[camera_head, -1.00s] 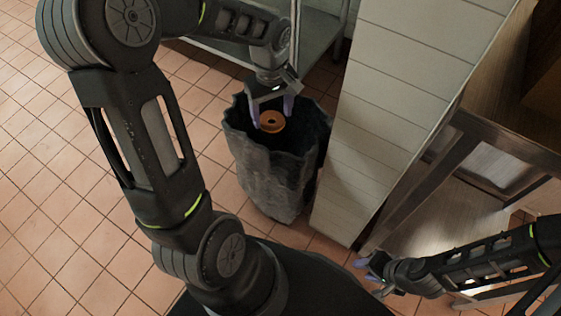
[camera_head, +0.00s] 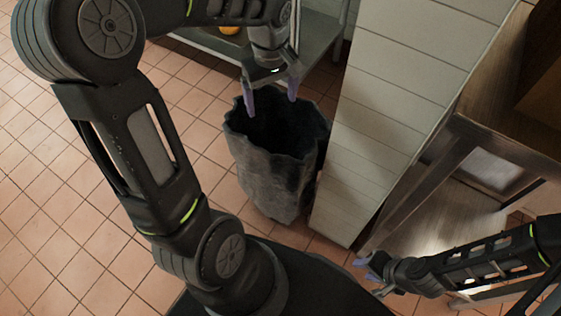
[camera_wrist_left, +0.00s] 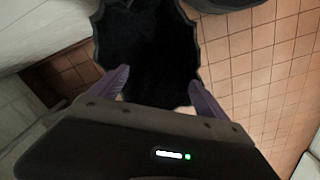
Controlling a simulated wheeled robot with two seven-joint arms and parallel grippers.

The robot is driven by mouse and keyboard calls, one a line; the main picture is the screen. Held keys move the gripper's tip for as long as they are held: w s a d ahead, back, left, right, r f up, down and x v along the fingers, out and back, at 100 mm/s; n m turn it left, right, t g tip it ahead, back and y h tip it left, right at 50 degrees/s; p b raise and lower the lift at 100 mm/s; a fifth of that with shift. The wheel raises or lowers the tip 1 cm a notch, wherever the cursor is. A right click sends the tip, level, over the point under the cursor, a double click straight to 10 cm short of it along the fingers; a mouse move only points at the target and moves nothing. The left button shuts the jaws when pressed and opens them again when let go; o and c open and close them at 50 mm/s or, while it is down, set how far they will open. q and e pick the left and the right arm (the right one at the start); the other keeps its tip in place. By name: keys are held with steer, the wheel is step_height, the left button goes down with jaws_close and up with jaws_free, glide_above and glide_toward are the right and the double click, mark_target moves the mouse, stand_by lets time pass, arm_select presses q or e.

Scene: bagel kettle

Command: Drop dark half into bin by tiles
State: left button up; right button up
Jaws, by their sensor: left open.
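The bin (camera_head: 270,178) is a dark grey, crumpled-looking container standing on the tiled floor. Its opening is dark inside, and it also shows in the left wrist view (camera_wrist_left: 148,45) beyond my fingers. My left gripper (camera_head: 271,105) hangs over the bin's opening with its two purple fingers apart and nothing between them. The left wrist view also shows the empty, spread fingers of my left gripper (camera_wrist_left: 159,77). The bagel half is not visible now; the inside of the bin is too dark to show it. My right gripper (camera_head: 368,277) is at the lower right, fingers apart and empty.
A white panelled wall (camera_head: 385,110) stands right beside the bin. A metal shelf (camera_head: 312,55) is behind it, with an orange round thing (camera_head: 230,29) on it. A steel-framed table (camera_head: 440,170) is at the right. The tiled floor (camera_head: 60,220) at left is clear.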

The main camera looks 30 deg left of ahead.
arm_select(q)
steer(key=shift+r, duration=0.7)
stand_by(0.4)
